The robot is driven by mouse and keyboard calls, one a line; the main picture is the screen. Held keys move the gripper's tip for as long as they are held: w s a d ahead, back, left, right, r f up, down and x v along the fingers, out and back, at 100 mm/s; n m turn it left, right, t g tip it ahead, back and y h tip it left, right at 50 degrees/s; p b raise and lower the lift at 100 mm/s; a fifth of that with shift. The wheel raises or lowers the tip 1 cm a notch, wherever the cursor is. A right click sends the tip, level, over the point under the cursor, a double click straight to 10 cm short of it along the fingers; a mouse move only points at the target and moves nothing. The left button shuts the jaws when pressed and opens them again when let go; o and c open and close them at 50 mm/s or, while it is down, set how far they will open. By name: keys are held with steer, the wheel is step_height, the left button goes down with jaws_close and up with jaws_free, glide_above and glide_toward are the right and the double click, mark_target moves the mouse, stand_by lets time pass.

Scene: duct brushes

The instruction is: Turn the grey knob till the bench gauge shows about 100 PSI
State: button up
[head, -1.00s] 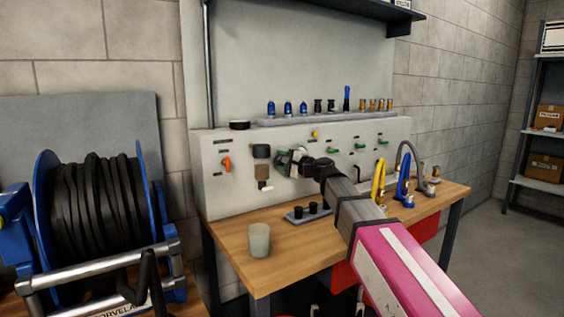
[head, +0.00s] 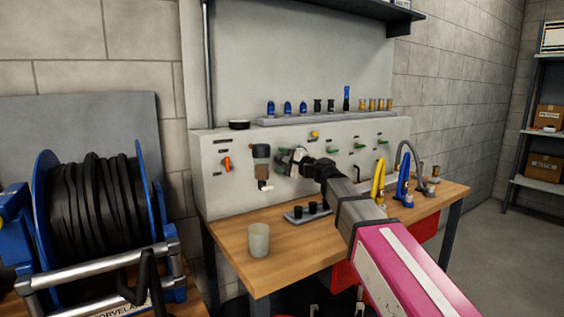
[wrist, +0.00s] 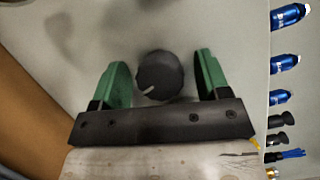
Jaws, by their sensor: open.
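The grey knob (wrist: 160,75) is a dark round knob with a white pointer line, facing the wrist camera. The line points toward the lower left. My gripper (wrist: 162,82) is open, with one green finger on each side of the knob and a visible gap on both sides. In the head view my gripper (head: 287,160) is at the pale panel (head: 225,190) above the bench, and it hides the knob there. I cannot make out the bench gauge's face or reading in either view.
A filter bowl (head: 261,170) and an orange-handled valve (head: 227,163) are left of my gripper; green levers (head: 358,146) are to its right. A cup (head: 259,240) and a small rack (head: 305,214) stand on the wooden bench (head: 225,235). A hose reel (head: 95,205) is at left.

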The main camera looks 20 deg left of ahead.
steer(key=v, duration=1)
steer(key=shift+d, duration=0.25)
steer(key=shift+s, duration=0.15)
